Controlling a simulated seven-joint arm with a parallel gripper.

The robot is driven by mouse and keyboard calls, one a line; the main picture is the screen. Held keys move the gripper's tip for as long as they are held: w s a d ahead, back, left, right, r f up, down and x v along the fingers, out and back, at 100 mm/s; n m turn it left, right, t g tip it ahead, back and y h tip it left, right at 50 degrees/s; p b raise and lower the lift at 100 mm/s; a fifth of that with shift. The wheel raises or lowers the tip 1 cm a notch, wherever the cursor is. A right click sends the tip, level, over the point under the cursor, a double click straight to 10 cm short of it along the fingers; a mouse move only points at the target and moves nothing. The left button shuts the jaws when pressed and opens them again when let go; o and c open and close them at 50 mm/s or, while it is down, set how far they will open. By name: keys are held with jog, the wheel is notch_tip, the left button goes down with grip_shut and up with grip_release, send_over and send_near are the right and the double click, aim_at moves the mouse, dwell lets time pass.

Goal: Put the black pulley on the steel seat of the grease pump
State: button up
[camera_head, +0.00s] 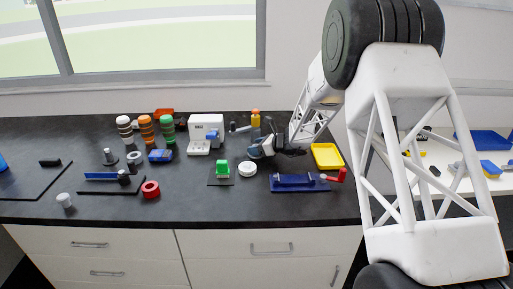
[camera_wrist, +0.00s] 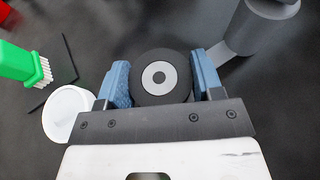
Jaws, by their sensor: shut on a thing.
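The black pulley (camera_wrist: 160,77), a thick black disc with a pale grey hub and a small dark bore, sits between the blue fingers of my gripper (camera_wrist: 161,62) in the wrist view. Both fingers press on its sides. In the head view my gripper (camera_head: 257,151) is over the worktop, just right of the white disc; the pulley is hard to make out there. I cannot tell its height above the worktop. I cannot tell for sure which fixture is the grease pump; a blue base (camera_head: 298,184) with a red handle stands in front of my gripper.
A grey cylinder (camera_wrist: 264,22) with a flat arm is at upper right in the wrist view. A yellow tray (camera_head: 327,156) lies right. A white machine (camera_head: 206,132) stands behind.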

jog(key=shift+f, duration=0.1)
jog(key=o, duration=1)
jog(key=shift+d, duration=0.1)
jog(key=v, duration=1.1)
jog(key=shift+s+d+r, duration=0.2)
jog(key=shift+d+r, duration=0.05)
jog(key=shift+r, duration=0.15)
